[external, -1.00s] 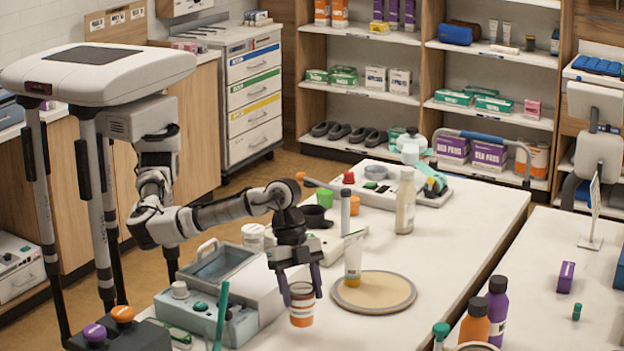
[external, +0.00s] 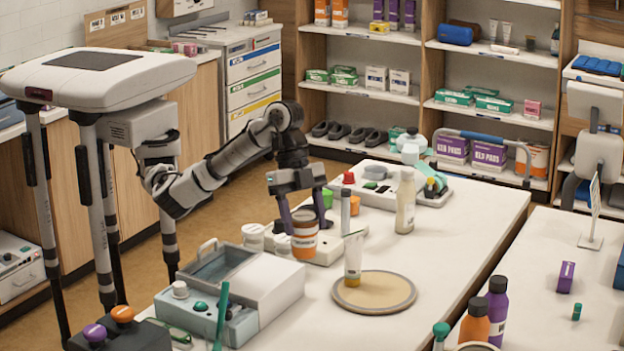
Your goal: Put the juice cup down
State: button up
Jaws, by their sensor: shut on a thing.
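The juice cup (external: 304,243), orange with a white label band, is upright in my gripper (external: 306,226). The dark purple fingers are shut on its sides, one on the left and one on the right. It appears raised in the air above the white table (external: 445,250), in front of a white tray-like unit (external: 338,240). The exact height of its base is hard to tell. A round tan mat (external: 385,293) with a grey rim lies to the right and nearer the camera, apart from the cup.
White lidded jars (external: 253,236) and a grey-lidded box (external: 225,268) are left of the cup. A cream bottle (external: 405,205) stands farther back. The table's right side is clear.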

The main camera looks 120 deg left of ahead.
jog(key=w+a+n+g+y+p, duration=0.2)
jog(key=a+n, duration=0.6)
jog(key=a, duration=1.5)
jog(key=a+n+t+y+p, duration=0.1)
jog(key=a+n+y, duration=0.5)
jog(key=a, duration=1.6)
jog(key=shift+s+a+f+n+h+p, duration=0.1)
jog(key=shift+f+n+h+p, duration=0.35)
jog(key=shift+f, duration=2.85)
jog(key=shift+a+f+n+h+p, duration=0.25)
jog(key=shift+f+p, duration=0.4)
jog(key=shift+f, duration=2.6)
jog(key=shift+s+d+f+n+h+p, duration=0.15)
jog(key=shift+f+h+p, duration=0.35)
jog(key=shift+f, duration=2.8)
jog(key=shift+w+f, duration=0.1)
jog(key=shift+f, duration=0.05)
jog(key=o, duration=1.1)
